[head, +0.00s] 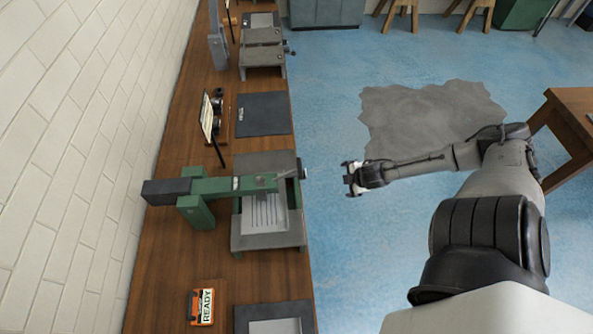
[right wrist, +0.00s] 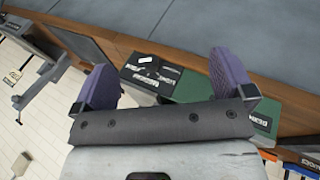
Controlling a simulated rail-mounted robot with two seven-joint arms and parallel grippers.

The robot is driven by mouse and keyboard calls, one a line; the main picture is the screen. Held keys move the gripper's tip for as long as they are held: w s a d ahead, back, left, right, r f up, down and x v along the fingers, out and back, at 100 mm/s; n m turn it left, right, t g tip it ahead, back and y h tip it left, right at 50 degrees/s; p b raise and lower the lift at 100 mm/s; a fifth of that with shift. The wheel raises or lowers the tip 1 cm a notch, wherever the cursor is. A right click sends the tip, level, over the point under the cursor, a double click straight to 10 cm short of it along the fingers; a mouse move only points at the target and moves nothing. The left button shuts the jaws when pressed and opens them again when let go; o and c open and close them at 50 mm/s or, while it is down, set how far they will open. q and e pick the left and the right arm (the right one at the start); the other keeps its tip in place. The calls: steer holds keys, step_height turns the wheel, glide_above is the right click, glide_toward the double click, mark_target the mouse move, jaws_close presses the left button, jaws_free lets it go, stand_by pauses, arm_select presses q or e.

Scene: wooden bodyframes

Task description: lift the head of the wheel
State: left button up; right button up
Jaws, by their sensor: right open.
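On the bench stands a machine with a long green head (head: 235,185) on a green post. The head has a dark block at its wall end and reaches level over a grey bed (head: 268,242) with a lined white sheet. I cannot make out a wheel under it. My right gripper (head: 352,179) is out over the blue floor, to the right of the machine and apart from it. In the right wrist view its two purple-padded fingers (right wrist: 165,82) stand wide apart with nothing between them. My left gripper is not in view.
The wooden bench (head: 175,262) runs along a white brick wall. An orange READY box (head: 201,306) sits in front of the machine. A dark mat (head: 263,114) and a small tilted sign (head: 207,116) lie beyond it. Open floor separates bench and arm. A wooden table (head: 567,104) stands right.

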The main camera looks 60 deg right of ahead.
steer(key=w+a+r+m+t+y, duration=0.1)
steer(key=w+a+r+t+y, duration=0.2)
steer(key=r+t+y, duration=0.25)
steer(key=w+a+r+t+y, duration=0.2)
steer(key=r+t+y, duration=0.2)
steer(key=r+y, duration=0.3)
steer(key=b+x, duration=0.1)
steer(key=x, duration=1.1)
steer(key=shift+w+a+r, duration=0.1)
steer(key=shift+w+a, duration=0.1)
steer(key=shift+a, duration=0.15)
